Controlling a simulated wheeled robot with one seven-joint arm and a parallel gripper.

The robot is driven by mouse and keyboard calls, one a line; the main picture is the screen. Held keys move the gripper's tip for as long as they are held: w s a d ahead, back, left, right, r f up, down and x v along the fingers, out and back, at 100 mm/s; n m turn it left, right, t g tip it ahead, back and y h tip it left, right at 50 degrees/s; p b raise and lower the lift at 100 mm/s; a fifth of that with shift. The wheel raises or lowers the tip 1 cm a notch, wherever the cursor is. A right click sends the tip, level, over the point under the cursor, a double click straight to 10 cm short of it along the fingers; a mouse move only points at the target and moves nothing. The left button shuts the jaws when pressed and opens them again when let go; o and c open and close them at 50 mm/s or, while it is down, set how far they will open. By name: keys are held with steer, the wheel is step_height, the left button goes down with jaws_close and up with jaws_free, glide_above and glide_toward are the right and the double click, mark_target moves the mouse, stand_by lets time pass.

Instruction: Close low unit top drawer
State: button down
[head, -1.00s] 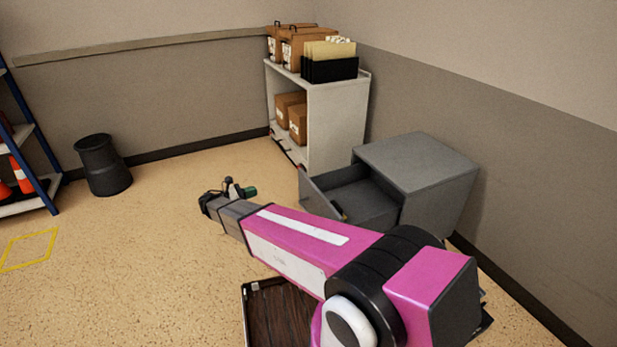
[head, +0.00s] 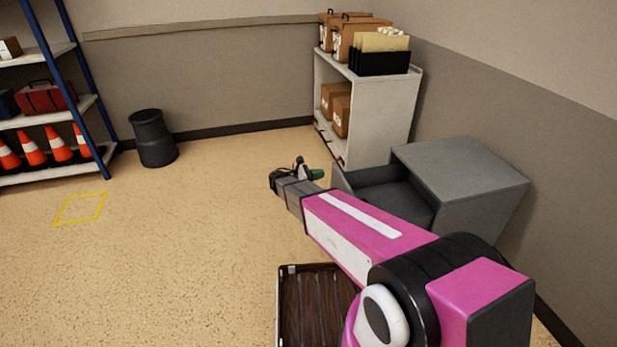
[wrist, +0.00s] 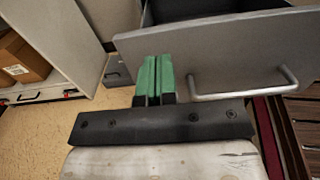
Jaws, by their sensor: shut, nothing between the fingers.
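The low grey unit (head: 455,170) stands against the right wall in the head view. Its top drawer (head: 395,200) is pulled open towards the left, and its inside shows. In the wrist view the drawer front (wrist: 235,52) faces me, with a bar handle (wrist: 245,88) on it. My gripper (wrist: 155,75) has green fingers held together, with nothing between them. The fingertips appear in front of the drawer front, left of the handle; I cannot tell whether they touch it. In the head view my gripper (head: 317,174) is left of the drawer, and my arm hides the unit's lower part.
A white shelf unit (head: 385,115) with boxes stands behind the grey unit. A dark bin (head: 153,140) is by the back wall. A blue rack (head: 75,100) with cones is at the left. A brown slatted thing (head: 312,310) lies near my base. The floor at left is clear.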

mark_target(337, 171)
steer(key=shift+w+d, duration=0.2)
steer(key=shift+d, duration=0.7)
steer(key=shift+w+d, duration=0.15)
steer(key=shift+d, duration=0.8)
steer(key=shift+w+d, duration=0.2)
steer(key=shift+d, duration=0.7)
steer(key=shift+d, duration=0.1)
steer(key=w+d, duration=0.2)
steer(key=d, duration=1)
steer(key=w+d, duration=0.3)
steer(key=d, duration=1)
steer(key=shift+d, duration=0.25)
